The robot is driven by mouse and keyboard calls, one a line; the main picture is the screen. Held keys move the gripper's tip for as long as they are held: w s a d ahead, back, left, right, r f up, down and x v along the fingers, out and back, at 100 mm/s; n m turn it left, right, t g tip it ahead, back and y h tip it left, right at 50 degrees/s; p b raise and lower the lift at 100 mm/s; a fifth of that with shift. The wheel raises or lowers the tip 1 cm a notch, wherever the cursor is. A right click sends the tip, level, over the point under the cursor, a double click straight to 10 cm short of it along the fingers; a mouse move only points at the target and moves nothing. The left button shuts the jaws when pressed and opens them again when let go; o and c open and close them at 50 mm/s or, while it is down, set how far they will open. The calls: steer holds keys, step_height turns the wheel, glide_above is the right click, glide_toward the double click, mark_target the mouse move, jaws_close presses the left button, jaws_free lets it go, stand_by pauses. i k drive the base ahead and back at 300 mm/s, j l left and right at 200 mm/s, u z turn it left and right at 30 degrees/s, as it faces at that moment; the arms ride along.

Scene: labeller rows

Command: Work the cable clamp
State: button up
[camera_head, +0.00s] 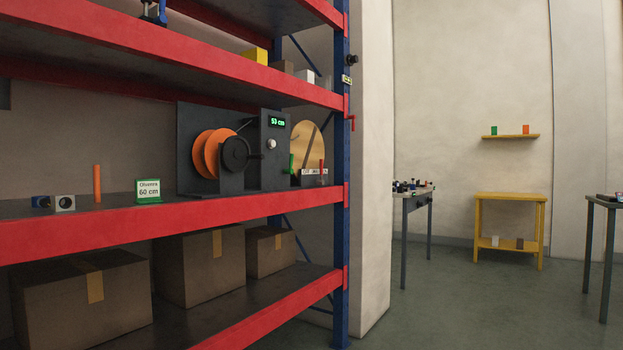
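A dark cable machine (190,136) stands on the middle shelf, with an orange reel (207,152) and a black wheel (235,155) on it. Its display (277,122) reads 53 cm in green. A pale round knob (271,144) sits below the display. To its right are a green upright piece (291,163), a red upright piece (321,166) and a small white label (314,172) whose words are too small to read surely. I cannot tell which part is the cable clamp. My gripper is not in view.
On the same shelf are a 60 cm sign (148,190), an orange rod (97,183) and a small block with a round hole (64,203). Cardboard boxes (84,300) fill the lower shelf. A blue rack post (341,250) stands right. Open floor (440,310) lies beyond, between tables.

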mark_target(290, 171)
steer(key=i+l+u, duration=0.3)
steer(key=i, duration=0.3)
steer(key=i+l+u, duration=0.3)
steer(key=i+l, duration=0.25)
steer(key=l, duration=0.1)
